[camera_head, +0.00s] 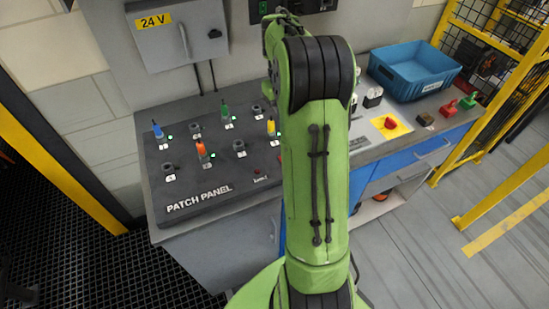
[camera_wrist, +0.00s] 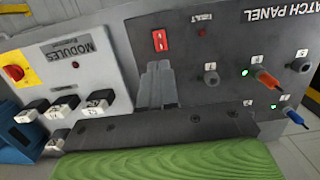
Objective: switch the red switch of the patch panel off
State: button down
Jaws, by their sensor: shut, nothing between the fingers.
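The patch panel (camera_head: 228,180) is a dark grey slab on the bench. Its red switch (camera_wrist: 159,40) is a small red rocker with white marks near the panel's edge in the wrist view. I cannot tell which way the rocker is tipped. In the head view my green arm covers most of that part of the panel. My gripper (camera_wrist: 158,66) is shut and empty, its grey fingertips just short of the red switch in the wrist picture. I cannot tell whether they touch the panel. In the head view the gripper is hidden behind my arm.
Orange (camera_head: 202,149), blue (camera_head: 158,130), green (camera_head: 225,110) and yellow (camera_head: 271,126) plugs stand up from the panel. A modules board (camera_wrist: 75,62) with a red knob (camera_wrist: 14,73) lies beside it. A blue crate (camera_head: 413,70) stands at the back right.

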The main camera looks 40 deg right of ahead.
jog(key=f+b, duration=0.1)
jog(key=f, duration=0.3)
jog(key=s+f+b, duration=0.1)
jog(key=f, duration=0.4)
jog(key=f+b, duration=0.1)
jog(key=f, duration=0.4)
jog(key=shift+s+a, duration=0.15)
jog(key=shift+s, duration=0.25)
jog(key=shift+s+f, duration=0.15)
jog(key=shift+f, duration=0.25)
jog(key=shift+r, duration=0.15)
